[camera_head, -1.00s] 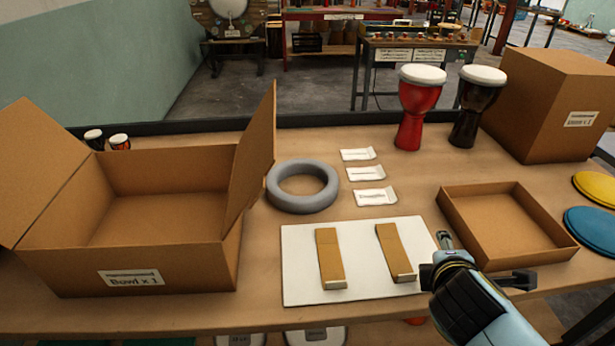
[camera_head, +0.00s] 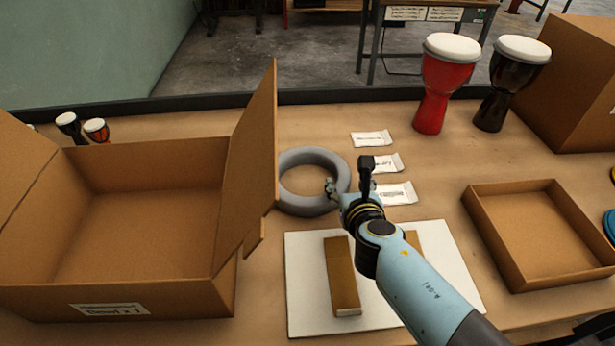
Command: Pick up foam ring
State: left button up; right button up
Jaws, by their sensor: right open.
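The grey foam ring (camera_head: 293,203) lies flat on the table, right of the open cardboard box. My right gripper (camera_head: 347,176) is open, with its fingers at the ring's right side. One finger overlaps the ring's right edge in the picture and the other is right of it, over the white packets. I cannot tell whether the finger touches the ring. The gripper hides a small part of the ring's lower right. My left gripper is not in view.
An open box (camera_head: 150,190) stands left, its raised flap close to the ring. White packets (camera_head: 371,139) lie right of the ring. A white board (camera_head: 305,290) with brown strips lies in front. A shallow tray (camera_head: 535,235) is at right. Red (camera_head: 440,85) and black (camera_head: 512,85) drums stand behind.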

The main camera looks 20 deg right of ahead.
aim_at(343, 174)
jog(key=shift+w+d+f, duration=0.1)
jog(key=shift+w+f, duration=0.15)
jog(key=shift+w, duration=0.2)
jog(key=shift+w+f, duration=0.1)
jog(key=shift+w, duration=0.2)
jog(key=b+x, duration=0.2)
jog(key=x, duration=0.3)
jog(key=shift+d+f, duration=0.1)
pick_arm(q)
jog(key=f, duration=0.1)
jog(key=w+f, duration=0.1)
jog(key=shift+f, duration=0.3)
pick_arm(e)
jog(key=c, duration=0.3)
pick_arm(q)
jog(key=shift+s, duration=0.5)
pick_arm(e)
grip_shut()
